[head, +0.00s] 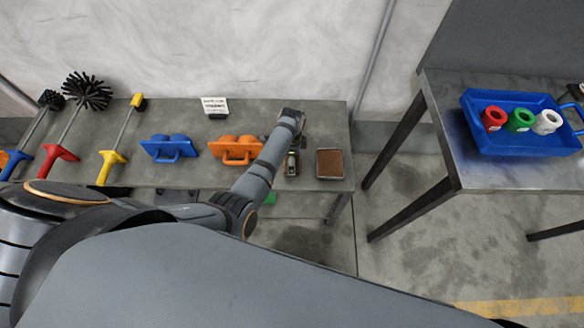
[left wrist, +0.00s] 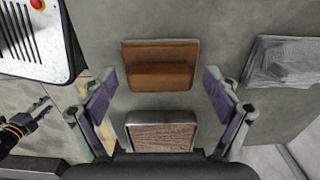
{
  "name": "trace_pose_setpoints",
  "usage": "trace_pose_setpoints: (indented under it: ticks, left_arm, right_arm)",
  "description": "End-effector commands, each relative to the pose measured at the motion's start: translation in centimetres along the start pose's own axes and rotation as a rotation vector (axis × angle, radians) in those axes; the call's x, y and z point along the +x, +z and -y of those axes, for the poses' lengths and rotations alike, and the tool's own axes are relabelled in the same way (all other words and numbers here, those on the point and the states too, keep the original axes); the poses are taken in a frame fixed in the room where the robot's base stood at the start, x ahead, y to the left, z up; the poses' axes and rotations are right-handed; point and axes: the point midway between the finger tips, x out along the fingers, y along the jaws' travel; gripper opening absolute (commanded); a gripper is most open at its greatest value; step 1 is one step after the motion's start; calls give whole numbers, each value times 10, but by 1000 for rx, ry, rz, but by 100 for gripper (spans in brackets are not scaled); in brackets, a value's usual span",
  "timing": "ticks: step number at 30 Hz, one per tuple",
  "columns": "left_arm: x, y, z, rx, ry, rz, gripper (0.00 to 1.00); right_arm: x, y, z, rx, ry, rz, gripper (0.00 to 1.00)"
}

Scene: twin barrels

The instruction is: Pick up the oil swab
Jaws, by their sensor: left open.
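A yellow-handled swab (head: 120,140) with a short yellow and dark head lies on the left part of the grey workbench in the head view; it looks like the oil swab. It is not in the left wrist view. My left arm reaches over the bench's right part, well right of the swab. In the left wrist view my left gripper (left wrist: 160,77) is open and empty, its fingers spread wide. A brown block (left wrist: 160,65) and a grey-framed brown pad (left wrist: 164,130) show there between the fingers.
A red-handled brush (head: 70,140) and a blue-handled brush (head: 32,130) lie left of the swab. A blue twin-barrel piece (head: 168,147) and an orange one (head: 236,149) lie right of it. A brown-topped tray (head: 330,163) sits at the bench's right end. A blue tray (head: 515,140) stands on another table.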

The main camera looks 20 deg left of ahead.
Motion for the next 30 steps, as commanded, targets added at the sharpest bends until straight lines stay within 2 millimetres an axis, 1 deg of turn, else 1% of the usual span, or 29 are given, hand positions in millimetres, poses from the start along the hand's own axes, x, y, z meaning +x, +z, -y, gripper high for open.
trace_pose_setpoints:
  ticks: [1, 6, 19, 26, 30]
  left_arm:
    - [2, 0, 0, 0, -1, -1, 89]
    - [-1, 0, 0, 0, -1, 0, 89]
    - [0, 0, 0, 0, -1, 0, 30]
    - [-1, 0, 0, 0, -1, 0, 30]
    - [-11, -1, 1, 0, -4, -1, 30]
  right_arm:
    - [3, 0, 0, 0, 0, 0, 40]
    - [0, 0, 0, 0, 0, 0, 40]
    - [0, 0, 0, 0, 0, 0, 40]
    - [0, 0, 0, 0, 0, 0, 40]
    - [-4, 0, -1, 0, 0, 0, 40]
